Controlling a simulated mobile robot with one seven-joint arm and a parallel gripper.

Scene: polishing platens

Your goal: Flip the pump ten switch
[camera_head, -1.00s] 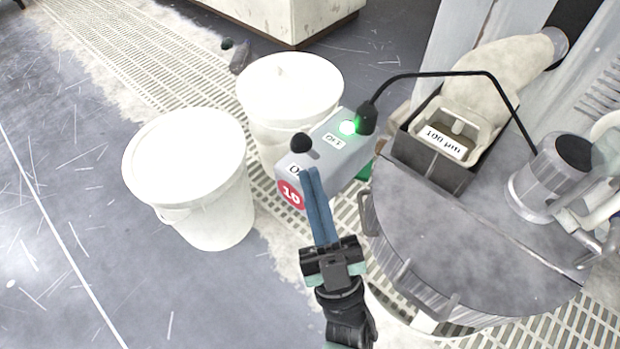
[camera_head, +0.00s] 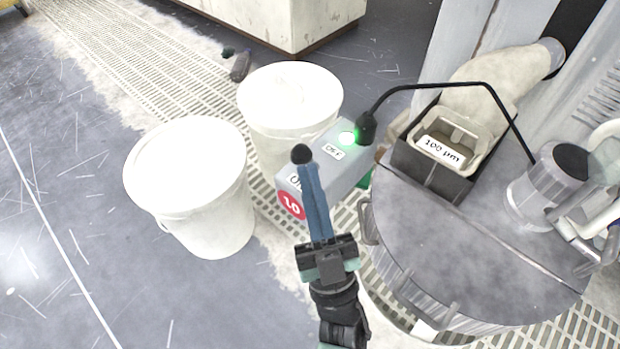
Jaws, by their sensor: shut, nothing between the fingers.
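The pump ten switch box (camera_head: 345,170) is a grey box with a round red "10" label (camera_head: 291,205) on its front. Its top has a lit green lamp (camera_head: 346,139), an "OFF" label (camera_head: 334,152) and a partly covered "ON" label (camera_head: 294,182). The black ball knob (camera_head: 301,154) of the switch is at the box's left end, by the "ON" side. My gripper (camera_head: 309,168) is shut, its blue fingers pointing up the picture. The fingertips overlap the knob's lower edge and hide the lever; I cannot tell whether they touch it.
Two white lidded buckets stand left of and behind the box: a nearer one (camera_head: 190,180) and a farther one (camera_head: 290,95). A large round grey tank (camera_head: 470,245) is close on the right, with a black cable (camera_head: 440,86) arching above. Open floor (camera_head: 70,220) lies far left.

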